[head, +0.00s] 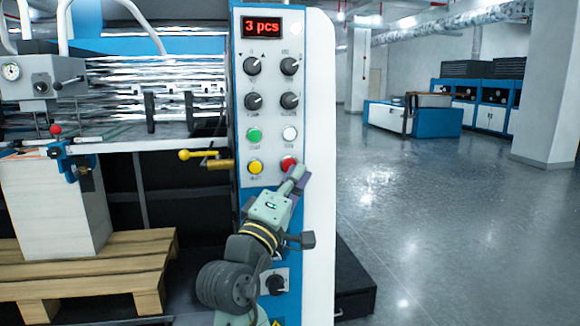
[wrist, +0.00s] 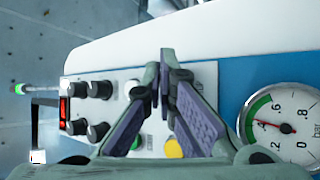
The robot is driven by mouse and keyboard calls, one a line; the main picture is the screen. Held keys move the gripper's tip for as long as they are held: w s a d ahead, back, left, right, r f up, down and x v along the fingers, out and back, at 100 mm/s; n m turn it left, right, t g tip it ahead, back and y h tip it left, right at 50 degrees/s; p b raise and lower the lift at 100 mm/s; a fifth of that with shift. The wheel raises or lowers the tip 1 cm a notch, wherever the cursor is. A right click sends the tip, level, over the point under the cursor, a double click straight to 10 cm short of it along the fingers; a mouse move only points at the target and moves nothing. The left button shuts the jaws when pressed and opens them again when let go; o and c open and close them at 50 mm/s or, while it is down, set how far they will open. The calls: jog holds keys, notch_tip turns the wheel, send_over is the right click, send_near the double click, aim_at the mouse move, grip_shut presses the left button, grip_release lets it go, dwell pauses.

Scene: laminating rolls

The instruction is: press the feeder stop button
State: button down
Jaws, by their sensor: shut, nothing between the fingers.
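The white control panel (head: 272,110) carries a green button (head: 254,135), a white button (head: 290,134), a yellow button (head: 255,167) and a red button (head: 288,163). Their labels are too small to read surely, so I cannot tell by text which is the feeder stop. My gripper (head: 298,172) is shut and empty, its fingertips close by the red button and partly covering it. Contact cannot be told. In the wrist view the closed fingertips (wrist: 164,62) point over the panel; the white button (wrist: 132,88) and yellow button (wrist: 174,148) show, while the red one is hidden.
Above the buttons are several black knobs (head: 252,66) and a display (head: 262,27) reading "3 pcs". A yellow-knobbed lever (head: 184,155) juts out left of the panel. A pressure gauge (wrist: 281,124) shows in the wrist view. The floor (head: 430,220) at the right is open.

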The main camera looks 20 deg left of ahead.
jog(key=shift+w, duration=0.1)
dwell(0.3)
jog(key=shift+w+a, duration=0.2)
jog(key=shift+w, duration=0.05)
